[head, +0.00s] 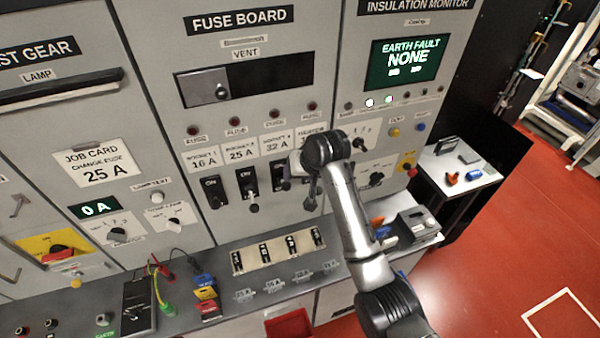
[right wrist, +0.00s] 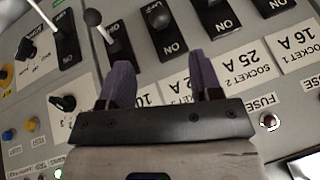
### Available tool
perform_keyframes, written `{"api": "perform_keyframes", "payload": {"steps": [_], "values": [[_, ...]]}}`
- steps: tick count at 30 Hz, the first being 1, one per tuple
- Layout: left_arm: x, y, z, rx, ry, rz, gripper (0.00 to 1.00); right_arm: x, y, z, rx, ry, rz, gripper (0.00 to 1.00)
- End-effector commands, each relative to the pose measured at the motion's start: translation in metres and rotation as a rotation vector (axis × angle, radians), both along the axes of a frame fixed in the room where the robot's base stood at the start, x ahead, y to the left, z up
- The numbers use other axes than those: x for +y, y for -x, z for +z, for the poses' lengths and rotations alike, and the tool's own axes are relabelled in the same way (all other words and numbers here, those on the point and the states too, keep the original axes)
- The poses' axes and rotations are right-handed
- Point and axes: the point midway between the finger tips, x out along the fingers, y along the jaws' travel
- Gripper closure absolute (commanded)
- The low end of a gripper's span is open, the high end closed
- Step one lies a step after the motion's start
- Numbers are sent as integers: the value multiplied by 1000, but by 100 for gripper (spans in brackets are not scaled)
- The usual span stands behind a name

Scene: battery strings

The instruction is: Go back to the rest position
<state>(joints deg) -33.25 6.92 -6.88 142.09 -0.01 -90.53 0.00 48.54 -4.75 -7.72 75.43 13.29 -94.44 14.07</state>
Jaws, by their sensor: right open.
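My right arm (head: 360,225) reaches up from the lower right in the head view. Its dark wrist is in front of the right end of the fuse board's switch row, and my gripper is mostly hidden there. In the right wrist view my right gripper (right wrist: 162,78) is open, with two purple-grey fingers apart and nothing between them. The black switches (right wrist: 160,30) marked ON stand beyond the fingertips; I cannot tell whether a finger touches one. The head view shows the switches (head: 247,188) left of my wrist. My left gripper is not in view.
A shelf below the panel holds a fuse rack (head: 278,250), a black meter (head: 139,305) with leads, coloured tags (head: 205,293) and a grey device (head: 418,224). A small white table (head: 455,172) stands to the right. The red floor (head: 500,240) there is clear.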

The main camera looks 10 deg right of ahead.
Motion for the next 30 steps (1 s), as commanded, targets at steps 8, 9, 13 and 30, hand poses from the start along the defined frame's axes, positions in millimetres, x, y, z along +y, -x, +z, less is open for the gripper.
{"api": "perform_keyframes", "payload": {"steps": [8,9,13,30], "values": [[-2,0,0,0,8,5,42,0,0,0,-1,1,2,42],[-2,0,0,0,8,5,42,0,0,0,-2,4,7,42],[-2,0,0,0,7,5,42,-2,-2,1,-34,44,59,42],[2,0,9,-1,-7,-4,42,-55,87,145,-642,212,28,42]]}}
